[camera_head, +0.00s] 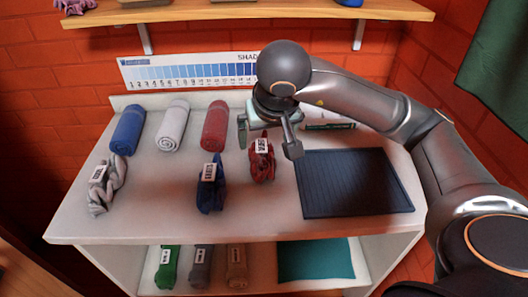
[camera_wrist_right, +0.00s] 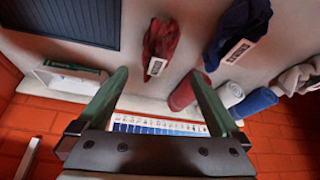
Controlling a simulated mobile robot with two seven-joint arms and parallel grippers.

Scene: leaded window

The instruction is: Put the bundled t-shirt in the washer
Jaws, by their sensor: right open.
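Several bundled cloths with white labels lie on the white table (camera_head: 150,222): a red bundle (camera_head: 262,166), a dark blue bundle (camera_head: 211,190) and a twisted grey bundle (camera_head: 104,186) at the left. I cannot tell which one is the t-shirt. My right gripper (camera_head: 267,138) is open and empty above the back of the table, by the red bundle. In the right wrist view the red bundle (camera_wrist_right: 160,42) lies beyond the open fingers (camera_wrist_right: 158,76), apart from them. The dark blue bundle (camera_wrist_right: 238,35) is to its right. No washer shows. My left gripper is out of view.
Rolled blue (camera_head: 128,128), white (camera_head: 172,125) and red (camera_head: 214,126) towels lie along the back. A dark ribbed mat (camera_head: 355,182) lies at the right. Below, a shelf holds green (camera_head: 167,266), grey and brown rolls and a teal cloth (camera_head: 315,259). A wooden shelf (camera_head: 250,10) hangs above.

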